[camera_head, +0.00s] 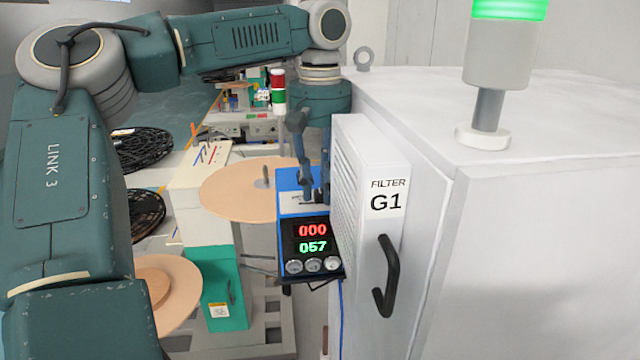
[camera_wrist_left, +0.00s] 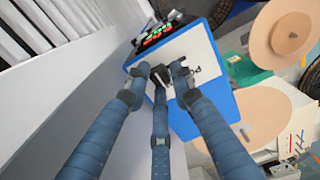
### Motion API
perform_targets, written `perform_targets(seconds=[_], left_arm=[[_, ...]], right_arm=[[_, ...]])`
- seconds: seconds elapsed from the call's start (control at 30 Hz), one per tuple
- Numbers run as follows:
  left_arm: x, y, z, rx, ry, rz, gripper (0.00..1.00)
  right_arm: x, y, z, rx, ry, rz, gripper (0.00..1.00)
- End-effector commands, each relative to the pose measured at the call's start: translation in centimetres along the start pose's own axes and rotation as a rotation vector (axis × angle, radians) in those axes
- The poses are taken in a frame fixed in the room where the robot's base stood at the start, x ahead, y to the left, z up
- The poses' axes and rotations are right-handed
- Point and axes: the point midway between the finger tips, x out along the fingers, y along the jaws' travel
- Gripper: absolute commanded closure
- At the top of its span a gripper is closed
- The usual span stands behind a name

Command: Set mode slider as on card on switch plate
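A blue control box (camera_head: 285,238) hangs beside the G1 cabinet. Its front has a red 000 display, a green 057 display and a row of knobs. In the left wrist view a white switch plate (camera_wrist_left: 203,48) lies on the blue panel, with a small black part (camera_wrist_left: 193,77) on it by the fingertips. My left gripper (camera_head: 310,190) is over this plate, fingers pointing at it. In the wrist view its fingertips (camera_wrist_left: 160,72) are partly drawn in but apart; I cannot tell whether they touch anything. The slider's setting and the card cannot be made out. My right gripper is out of view.
The white filter cabinet (camera_head: 385,240) with a black handle (camera_head: 386,275) stands close on the right of the box. A tan disc (camera_head: 235,190) is just left of it. A green-lit beacon (camera_head: 500,60) stands on the cabinet.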

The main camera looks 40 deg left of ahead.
Motion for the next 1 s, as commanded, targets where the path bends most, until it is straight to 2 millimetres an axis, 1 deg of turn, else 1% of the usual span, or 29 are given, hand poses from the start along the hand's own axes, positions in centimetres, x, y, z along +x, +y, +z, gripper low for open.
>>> perform_targets(seconds=[0.03,0.07,0.1,0.3,0.37,0.5,0.6,0.87,0.9,0.97,1.0], left_arm=[[0.0,0.0,0.0,0.000,0.000,0.000,0.92],[0.0,0.0,0.0,0.000,0.000,0.000,0.98],[0.0,0.0,0.0,0.000,0.000,0.000,1.00],[-0.1,-0.2,0.0,-0.001,0.001,0.001,1.00],[-0.2,-1.0,-0.1,-0.002,0.002,0.003,1.00],[-0.2,-3.2,-0.1,-0.002,0.002,0.005,1.00],[-0.1,-4.0,0.0,-0.001,0.002,0.003,1.00],[-0.1,-4.1,-0.1,-0.003,0.003,-0.003,1.00],[-0.1,-4.1,-0.1,-0.003,0.003,-0.003,0.75],[-0.1,-4.1,-0.1,-0.002,0.002,-0.002,0.64],[-0.1,-4.1,-0.1,-0.002,0.002,-0.002,0.64]], right_arm=[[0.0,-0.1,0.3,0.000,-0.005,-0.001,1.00],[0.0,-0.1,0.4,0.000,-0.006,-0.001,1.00],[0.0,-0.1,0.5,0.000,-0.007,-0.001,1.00],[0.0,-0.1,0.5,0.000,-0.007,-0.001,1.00],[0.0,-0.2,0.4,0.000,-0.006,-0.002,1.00],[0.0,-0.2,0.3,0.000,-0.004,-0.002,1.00],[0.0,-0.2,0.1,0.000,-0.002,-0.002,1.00],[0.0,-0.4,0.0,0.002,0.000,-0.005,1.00],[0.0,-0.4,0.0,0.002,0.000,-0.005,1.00],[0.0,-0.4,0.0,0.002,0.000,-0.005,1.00],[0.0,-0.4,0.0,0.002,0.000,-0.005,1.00]])
